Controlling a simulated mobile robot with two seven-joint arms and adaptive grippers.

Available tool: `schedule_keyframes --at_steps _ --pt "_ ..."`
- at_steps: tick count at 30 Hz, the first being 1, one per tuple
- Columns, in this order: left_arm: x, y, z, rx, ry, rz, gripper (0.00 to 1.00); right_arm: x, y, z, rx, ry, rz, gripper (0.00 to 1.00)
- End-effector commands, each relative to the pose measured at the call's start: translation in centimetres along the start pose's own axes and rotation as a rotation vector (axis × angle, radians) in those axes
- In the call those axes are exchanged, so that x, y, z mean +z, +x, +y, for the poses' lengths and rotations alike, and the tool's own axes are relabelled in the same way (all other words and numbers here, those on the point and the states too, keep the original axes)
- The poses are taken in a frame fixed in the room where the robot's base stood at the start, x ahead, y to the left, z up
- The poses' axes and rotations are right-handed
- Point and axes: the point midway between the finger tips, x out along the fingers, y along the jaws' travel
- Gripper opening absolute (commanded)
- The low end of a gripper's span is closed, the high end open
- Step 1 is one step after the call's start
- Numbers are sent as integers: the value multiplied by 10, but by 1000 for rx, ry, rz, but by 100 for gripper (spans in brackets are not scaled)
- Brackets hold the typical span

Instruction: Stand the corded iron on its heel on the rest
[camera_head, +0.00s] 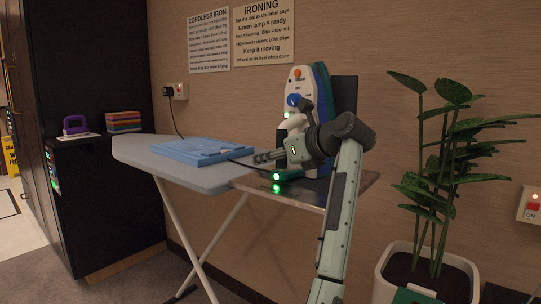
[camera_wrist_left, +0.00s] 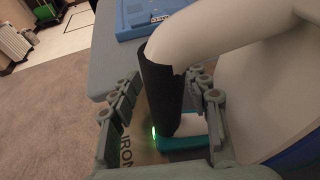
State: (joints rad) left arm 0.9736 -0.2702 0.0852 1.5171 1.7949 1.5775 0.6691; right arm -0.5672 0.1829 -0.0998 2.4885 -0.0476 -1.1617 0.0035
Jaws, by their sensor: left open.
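The iron (camera_head: 301,90), white and blue with an orange dial, stands upright on its heel on the metal rest (camera_head: 310,193) at the right end of the ironing board. A green lamp glows by its teal base. My left gripper (camera_head: 268,156) is in front of the iron, its fingers pointing left. In the left wrist view, the black grip of the iron's white handle (camera_wrist_left: 163,80) passes between the open fingers of the left gripper (camera_wrist_left: 163,104), with visible gaps. The gripper and arm hide part of the iron's lower body. My right gripper is not in view.
A folded blue cloth (camera_head: 203,151) lies on the grey ironing board (camera_head: 135,153). A black cord runs from the wall socket (camera_head: 180,91) down behind the board. A potted plant (camera_head: 440,180) stands at the right. A dark cabinet (camera_head: 100,200) stands at the left.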

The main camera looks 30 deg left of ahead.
Motion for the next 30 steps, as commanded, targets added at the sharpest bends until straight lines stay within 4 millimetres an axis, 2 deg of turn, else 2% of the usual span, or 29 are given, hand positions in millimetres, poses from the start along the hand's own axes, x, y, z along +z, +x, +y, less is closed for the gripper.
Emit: schedule_keyframes --at_steps 5,8,15,21,25,30 --pt "-2 -7 -1 -1 3 4 46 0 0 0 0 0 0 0" --pt "-2 -24 -1 -4 0 3 46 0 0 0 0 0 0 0" --pt "0 -76 -1 -5 -2 -1 46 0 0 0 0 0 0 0" --pt "1 -108 0 -2 -3 -4 46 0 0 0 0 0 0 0" --pt "1 -118 0 -2 -4 -4 46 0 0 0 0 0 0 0" --pt "1 -121 0 -1 -4 -3 46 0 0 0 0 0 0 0"
